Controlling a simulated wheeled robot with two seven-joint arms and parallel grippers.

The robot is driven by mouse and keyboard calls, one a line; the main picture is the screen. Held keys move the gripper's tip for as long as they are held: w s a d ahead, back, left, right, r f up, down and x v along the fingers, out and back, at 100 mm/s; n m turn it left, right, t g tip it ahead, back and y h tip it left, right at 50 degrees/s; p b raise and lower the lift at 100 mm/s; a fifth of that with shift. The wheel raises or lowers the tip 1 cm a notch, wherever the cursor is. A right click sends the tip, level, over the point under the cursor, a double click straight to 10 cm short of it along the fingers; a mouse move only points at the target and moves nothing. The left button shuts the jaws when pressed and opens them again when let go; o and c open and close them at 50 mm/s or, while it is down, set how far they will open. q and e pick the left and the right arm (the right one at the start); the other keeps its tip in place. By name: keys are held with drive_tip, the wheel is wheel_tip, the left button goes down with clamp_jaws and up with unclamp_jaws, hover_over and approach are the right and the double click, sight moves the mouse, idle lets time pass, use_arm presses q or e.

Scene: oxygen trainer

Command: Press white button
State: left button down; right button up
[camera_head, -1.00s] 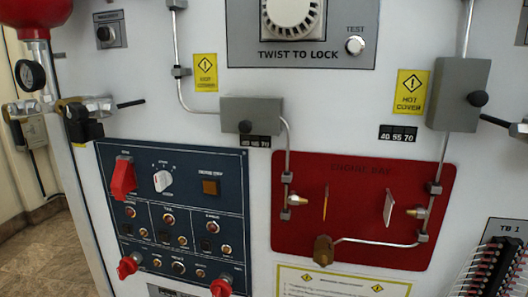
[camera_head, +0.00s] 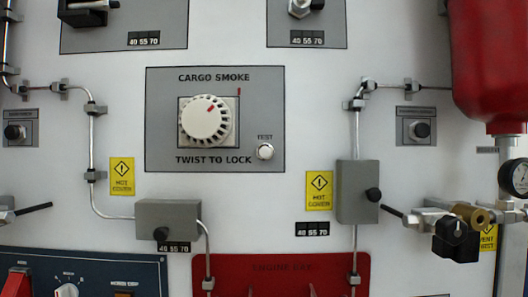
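The small round white button (camera_head: 265,151), labelled TEST, sits at the lower right of the grey CARGO SMOKE panel (camera_head: 160,110). It is unobstructed, with nothing touching it. A large white knob (camera_head: 206,120) with a ribbed edge and a red mark is to its upper left, above the words TWIST TO LOCK. Neither of my grippers is in view.
Grey boxes with black knobs (camera_head: 168,220) (camera_head: 357,192) and metal pipes (camera_head: 92,150) stand out from the white wall below and beside the panel. A red bottle (camera_head: 490,60) with a gauge (camera_head: 518,178) and valve fittings (camera_head: 455,238) juts out at right.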

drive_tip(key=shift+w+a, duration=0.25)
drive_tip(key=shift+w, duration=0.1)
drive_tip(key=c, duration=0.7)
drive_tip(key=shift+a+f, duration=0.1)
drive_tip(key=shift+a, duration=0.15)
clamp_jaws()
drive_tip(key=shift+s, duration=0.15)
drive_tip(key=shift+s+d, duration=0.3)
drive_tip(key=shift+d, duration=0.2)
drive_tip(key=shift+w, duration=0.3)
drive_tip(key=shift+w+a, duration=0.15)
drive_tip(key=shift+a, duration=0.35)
